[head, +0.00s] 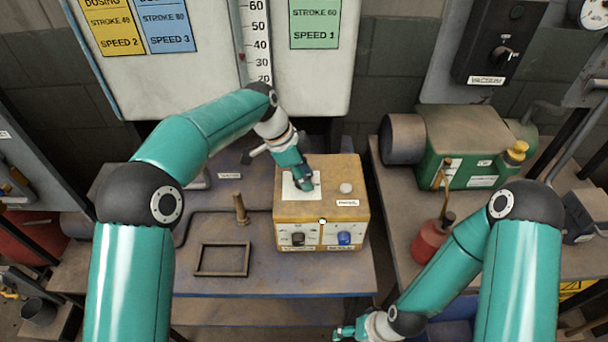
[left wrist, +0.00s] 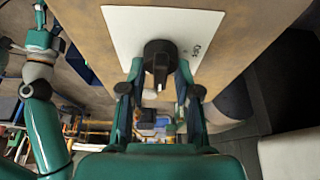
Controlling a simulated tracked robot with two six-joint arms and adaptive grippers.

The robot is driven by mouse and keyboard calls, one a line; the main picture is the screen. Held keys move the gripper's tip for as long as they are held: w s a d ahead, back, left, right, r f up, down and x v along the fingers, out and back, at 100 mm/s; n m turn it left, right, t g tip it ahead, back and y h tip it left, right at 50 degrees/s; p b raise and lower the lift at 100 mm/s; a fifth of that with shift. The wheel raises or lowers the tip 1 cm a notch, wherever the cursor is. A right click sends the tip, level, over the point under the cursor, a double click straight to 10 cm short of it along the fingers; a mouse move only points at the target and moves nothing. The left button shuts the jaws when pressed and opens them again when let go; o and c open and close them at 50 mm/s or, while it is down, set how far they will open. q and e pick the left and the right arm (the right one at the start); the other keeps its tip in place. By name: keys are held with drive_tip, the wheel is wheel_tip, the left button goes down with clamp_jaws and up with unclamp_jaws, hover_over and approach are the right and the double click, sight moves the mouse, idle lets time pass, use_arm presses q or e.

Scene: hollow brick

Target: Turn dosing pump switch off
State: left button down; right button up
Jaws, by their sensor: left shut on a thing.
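The dosing pump (head: 290,209) is a worn yellow box on the bench. A white plate (head: 290,187) lies on its top face. In the left wrist view, a black rotary switch (left wrist: 160,52) stands on this white plate (left wrist: 120,22), with a small, hard-to-read mark beside it. My left gripper (head: 306,184) reaches down onto the plate. Its fingers (left wrist: 159,75) are on both sides of the switch and shut on it. In the head view the gripper hides the switch. My right gripper (head: 350,331) is low at the bottom edge, away from the pump, its jaws unclear.
The pump's front has a black knob (head: 298,239) and a blue knob (head: 344,238). A pale button (head: 346,188) sits on its top right. A peg (head: 241,209) and an empty frame (head: 222,260) are left of it. A green machine (head: 468,145) and red can (head: 430,240) stand right.

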use_arm(q)
drive_tip(key=shift+w+f+n+t+b, duration=0.15)
drive_tip(key=shift+n+t+b, duration=0.45)
drive_tip(key=shift+n+b, duration=0.75)
drive_tip(key=n+b, duration=0.1)
drive_tip(key=n, duration=0.1)
drive_tip(key=n+t+b, duration=0.1)
drive_tip(key=n, duration=0.1)
drive_tip(key=shift+w+n+t+y, duration=0.15)
drive_tip(key=shift+n+t+y, duration=0.15)
drive_tip(key=shift+y, duration=0.1)
drive_tip(key=n+y+b, duration=0.1)
drive_tip(key=n, duration=0.2)
drive_tip(key=n+t+y+b, duration=0.1)
drive_tip(key=n, duration=0.2)
drive_tip(key=shift+w+a, duration=0.15)
drive_tip(key=shift+a, duration=0.05)
drive_tip(key=shift+a+r+n+t+y+b, duration=0.15)
drive_tip(key=shift+n+y+b, duration=0.1)
drive_tip(key=shift+n, duration=0.55)
drive_tip(key=shift+n+t+y+b, duration=0.1)
drive_tip(key=shift+n+y+b, duration=0.15)
drive_tip(key=shift+n, duration=0.5)
drive_tip(key=shift+a+r+n+t+y+b, duration=0.1)
drive_tip(key=shift+n+t+y+b, duration=0.15)
drive_tip(key=shift+n, duration=0.55)
drive_tip(key=c, duration=0.8)
unclamp_jaws()
